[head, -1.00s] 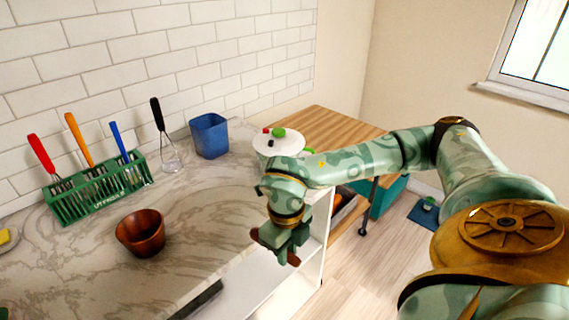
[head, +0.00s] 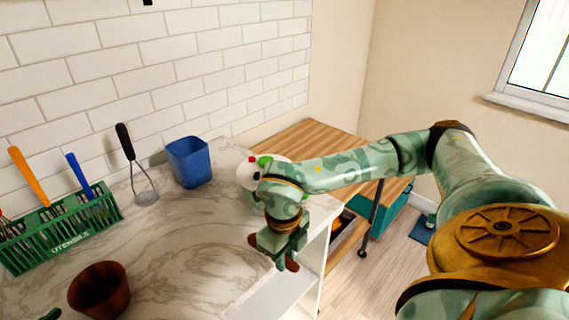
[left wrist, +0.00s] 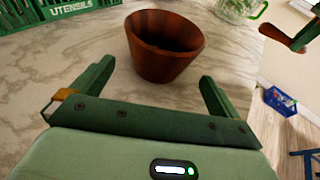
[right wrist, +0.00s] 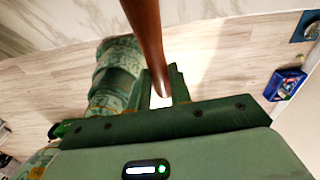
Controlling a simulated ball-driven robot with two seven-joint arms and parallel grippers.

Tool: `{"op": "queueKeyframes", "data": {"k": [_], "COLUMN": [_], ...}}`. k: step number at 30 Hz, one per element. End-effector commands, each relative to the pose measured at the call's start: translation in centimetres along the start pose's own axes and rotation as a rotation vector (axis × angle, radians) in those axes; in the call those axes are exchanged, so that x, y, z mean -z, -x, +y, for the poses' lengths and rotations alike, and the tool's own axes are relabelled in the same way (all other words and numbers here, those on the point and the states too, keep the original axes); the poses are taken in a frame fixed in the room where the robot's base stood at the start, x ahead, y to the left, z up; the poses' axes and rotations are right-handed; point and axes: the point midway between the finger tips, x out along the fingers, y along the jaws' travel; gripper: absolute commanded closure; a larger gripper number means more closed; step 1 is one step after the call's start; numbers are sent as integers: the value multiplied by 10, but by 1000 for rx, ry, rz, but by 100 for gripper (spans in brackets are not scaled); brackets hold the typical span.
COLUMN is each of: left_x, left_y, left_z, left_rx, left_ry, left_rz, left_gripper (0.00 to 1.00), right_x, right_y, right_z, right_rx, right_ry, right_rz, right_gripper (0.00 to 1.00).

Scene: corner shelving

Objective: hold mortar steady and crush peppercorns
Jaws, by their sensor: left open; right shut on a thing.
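The mortar, a brown wooden cup (head: 98,290), stands upright on the marble counter and also shows in the left wrist view (left wrist: 165,50). Its inside is dark; I cannot make out peppercorns. My left gripper (left wrist: 156,74) is open, its fingers pointing toward the mortar, which stands just beyond and between the fingertips. In the head view only a dark green tip (head: 50,314) of it shows at the lower left. My right gripper (head: 280,250) is shut on the pestle, a brown wooden rod (right wrist: 145,40), near the counter's right edge, to the right of the mortar.
The counter between mortar and right gripper is clear.

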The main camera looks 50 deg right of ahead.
Motion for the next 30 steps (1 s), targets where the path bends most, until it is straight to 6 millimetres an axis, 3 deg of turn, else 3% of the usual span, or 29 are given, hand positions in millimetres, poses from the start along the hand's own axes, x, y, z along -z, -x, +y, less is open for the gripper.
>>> {"op": "queueKeyframes", "data": {"k": [6,12,26,28,30], "left_x": [2,1,-1,0,0], "left_y": [-40,-64,-75,-75,-75], "left_z": [-1,-1,-1,-1,-1], "left_rx": [2,1,0,0,0], "left_ry": [2,2,2,2,2], "left_rz": [-2,-2,-2,-2,-2], "left_gripper": [0,0,0,17,22], "right_x": [-1,-1,-2,-2,-2], "right_y": [-17,-24,-27,-27,-27], "right_z": [0,0,0,0,0], "right_rx": [0,-1,-1,-1,-1], "right_ry": [0,0,0,0,0], "right_rz": [8,11,13,13,13], "right_gripper": [100,100,100,100,100]}}
